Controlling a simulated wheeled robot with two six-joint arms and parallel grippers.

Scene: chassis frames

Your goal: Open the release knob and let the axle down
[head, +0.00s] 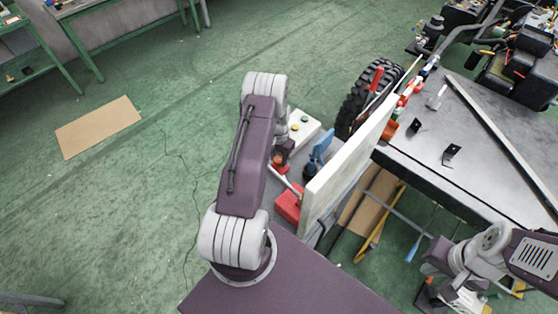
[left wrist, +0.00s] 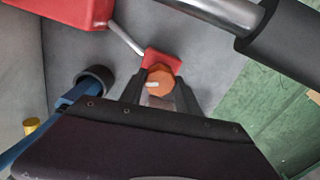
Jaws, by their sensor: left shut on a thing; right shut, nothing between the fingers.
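The release knob (left wrist: 160,76) is orange and faceted with a small pale mark, in front of a red block (left wrist: 160,60) in the left wrist view. My left gripper (left wrist: 159,88) is shut on the knob, one dark finger on each side. In the head view my left gripper (head: 281,157) reaches down beside a white panel, largely hidden by its own arm. A grey bar with a thick black sleeve (left wrist: 292,45) crosses the upper right of the wrist view; I cannot tell whether it is the axle. My right gripper (head: 427,296) is low at the lower right, shut and empty.
A pale upright panel (head: 345,165) stands close right of my left arm. A red part (head: 288,205) and a blue part (head: 319,155) lie near it. A tyre (head: 366,98) and a grey bench top (head: 460,140) are beyond. The green floor at left is clear around a cardboard sheet (head: 98,127).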

